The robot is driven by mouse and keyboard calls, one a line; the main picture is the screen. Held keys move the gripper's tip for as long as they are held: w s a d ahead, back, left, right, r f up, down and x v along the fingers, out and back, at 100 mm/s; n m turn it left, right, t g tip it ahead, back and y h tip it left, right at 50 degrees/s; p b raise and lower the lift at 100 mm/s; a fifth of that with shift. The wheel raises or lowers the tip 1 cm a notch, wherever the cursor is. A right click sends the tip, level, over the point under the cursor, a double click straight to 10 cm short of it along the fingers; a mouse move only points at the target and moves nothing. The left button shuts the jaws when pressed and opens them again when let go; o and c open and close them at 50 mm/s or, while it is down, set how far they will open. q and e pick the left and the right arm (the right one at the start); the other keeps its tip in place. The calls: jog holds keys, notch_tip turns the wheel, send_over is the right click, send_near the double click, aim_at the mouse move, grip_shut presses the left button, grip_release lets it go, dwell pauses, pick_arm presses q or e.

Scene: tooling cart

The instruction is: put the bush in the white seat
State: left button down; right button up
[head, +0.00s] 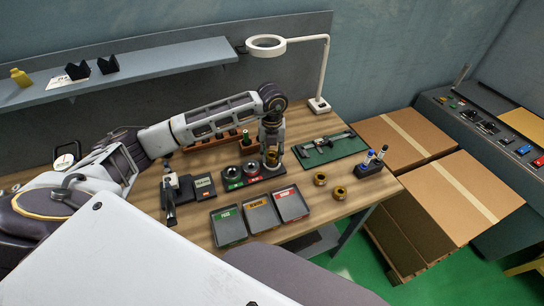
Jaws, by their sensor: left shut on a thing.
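My left gripper (271,146) points down near the back middle of the bench and is shut on a brass bush (271,158). The bush is upright between the fingers, over the right end of a dark seat block (243,184). The block shows a green-marked seat (233,174) at left and a red-marked seat (252,169) in the middle. The seat at its right end, under the bush and gripper, is mostly hidden, and I cannot make out its white marking. I cannot tell whether the bush touches it. My right gripper is not in view.
Two loose brass bushes (320,179) (339,193) stand to the right. Three labelled trays (229,226) (261,214) (291,204) lie in front. A caliper on a green mat (330,147), a pen holder (368,168) and a lamp (319,104) are at right. A rack stands behind.

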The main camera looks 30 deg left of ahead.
pick_arm(q)
notch_tip(320, 180, down, 2)
jog(key=shift+f, duration=0.1)
jog(key=shift+f, duration=0.1)
dwell(0.3)
jog(key=c, duration=1.2)
grip_release()
jog(key=shift+c, duration=0.2)
jog(key=shift+r, duration=0.2)
notch_tip(320, 180, up, 12)
jog(key=b, duration=0.1)
jog(key=shift+b, duration=0.3)
jog(key=shift+f, duration=0.1)
